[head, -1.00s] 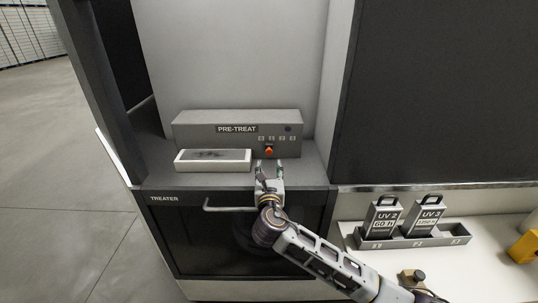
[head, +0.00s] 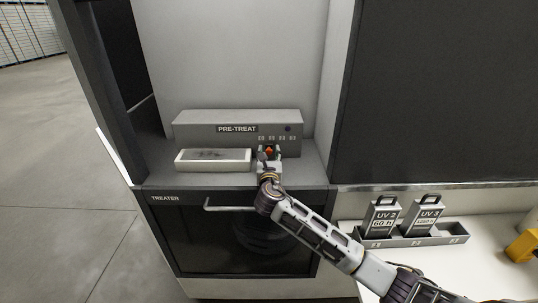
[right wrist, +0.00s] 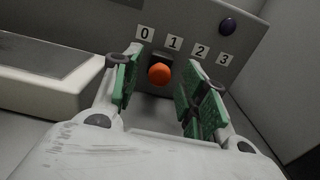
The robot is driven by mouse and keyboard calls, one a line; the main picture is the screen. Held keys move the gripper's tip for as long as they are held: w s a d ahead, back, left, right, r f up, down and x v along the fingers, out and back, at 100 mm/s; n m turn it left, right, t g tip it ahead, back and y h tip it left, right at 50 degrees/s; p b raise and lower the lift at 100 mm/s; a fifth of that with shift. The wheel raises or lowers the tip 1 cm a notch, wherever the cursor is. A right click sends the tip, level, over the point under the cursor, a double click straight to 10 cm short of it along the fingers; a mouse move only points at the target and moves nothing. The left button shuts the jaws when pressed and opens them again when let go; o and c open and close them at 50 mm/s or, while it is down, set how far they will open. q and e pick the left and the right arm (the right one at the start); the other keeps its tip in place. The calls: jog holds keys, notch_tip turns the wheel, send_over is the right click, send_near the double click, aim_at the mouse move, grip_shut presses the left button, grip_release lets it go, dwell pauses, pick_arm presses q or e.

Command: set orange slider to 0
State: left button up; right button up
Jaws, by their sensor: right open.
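The orange slider (head: 269,150) is a round knob on the front of the grey PRE-TREAT box (head: 215,130). In the right wrist view the orange knob (right wrist: 160,73) sits below the labels 0, 1, 2 and 3, nearest under the 1 (right wrist: 174,43); the 0 label (right wrist: 145,32) is up and to its left. My right gripper (head: 269,153) is at the box front with its fingers open on either side of the knob. In the right wrist view its green finger pads (right wrist: 157,90) flank the knob with gaps on both sides. The left gripper is out of view.
A dark round button (right wrist: 228,26) is at the box's upper right. The treater handle (head: 228,208) is below. UV 2 and UV 3 cartridges (head: 384,215) stand in a rack at right.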

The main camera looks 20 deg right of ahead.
jog(key=shift+c, duration=0.3)
grip_shut()
jog(key=shift+w+a+p, duration=0.25)
jog(key=shift+a+p, duration=0.05)
jog(key=shift+a, duration=0.5)
jog(key=shift+w+a+p, duration=0.2)
jog(key=shift+a+p, duration=0.05)
jog(key=shift+a, duration=0.5)
jog(key=shift+o, duration=0.3)
grip_release()
jog(key=shift+a, duration=0.1)
